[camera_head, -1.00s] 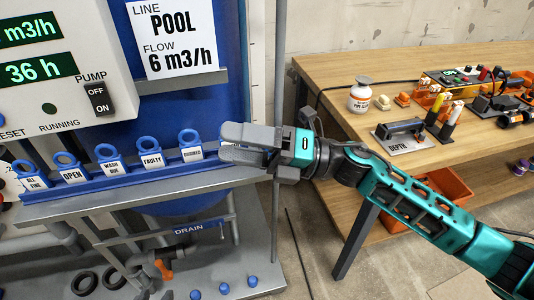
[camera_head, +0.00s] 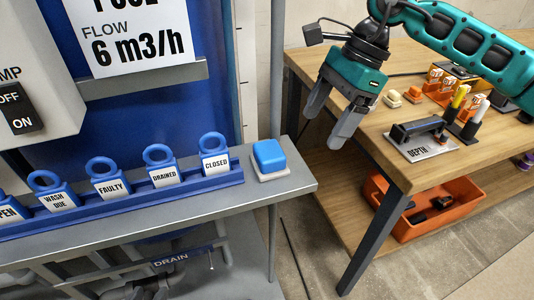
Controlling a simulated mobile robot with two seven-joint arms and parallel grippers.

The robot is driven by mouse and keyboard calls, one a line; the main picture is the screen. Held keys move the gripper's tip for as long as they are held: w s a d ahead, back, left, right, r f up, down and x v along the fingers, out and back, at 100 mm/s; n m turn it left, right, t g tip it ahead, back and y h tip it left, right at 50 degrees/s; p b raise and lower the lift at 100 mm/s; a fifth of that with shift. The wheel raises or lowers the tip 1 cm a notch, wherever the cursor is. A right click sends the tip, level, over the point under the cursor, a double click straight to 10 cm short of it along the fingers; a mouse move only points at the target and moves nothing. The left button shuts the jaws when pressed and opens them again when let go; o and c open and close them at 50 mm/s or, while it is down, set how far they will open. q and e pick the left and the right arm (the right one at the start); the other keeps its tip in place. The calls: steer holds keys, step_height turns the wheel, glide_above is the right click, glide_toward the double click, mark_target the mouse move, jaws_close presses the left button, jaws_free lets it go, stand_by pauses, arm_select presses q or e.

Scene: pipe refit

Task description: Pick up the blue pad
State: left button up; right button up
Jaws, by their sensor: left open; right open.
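The blue pad (camera_head: 268,155) is a small rounded blue block on a pale square base. It sits on the right end of the grey shelf (camera_head: 300,186), just right of the tag rack. My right gripper (camera_head: 332,120) comes in from the upper right on a teal arm. Its two grey fingers are apart with nothing between them, and they point down and left. It is up and to the right of the blue pad, clear of it, in front of the wooden bench's near-left corner. My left gripper is not in view.
A blue rack (camera_head: 120,203) of ring-topped tags, including CLOSED (camera_head: 215,163), stands left of the pad. The wooden bench (camera_head: 440,170) holds a beige pad (camera_head: 392,98), an orange pad (camera_head: 413,94) and a DEPTH gauge (camera_head: 418,130). An orange bin (camera_head: 450,219) is below.

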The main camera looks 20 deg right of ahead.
mark_target(270, 150)
steer(key=a, duration=0.6)
steer(key=shift+s+a, duration=0.2)
steer(key=shift+a, duration=0.75)
steer(key=b+x, duration=0.1)
steer(key=x, duration=0.4)
steer(key=shift+a, duration=0.2)
steer(key=c, duration=0.8)
steer(key=shift+r, duration=0.1)
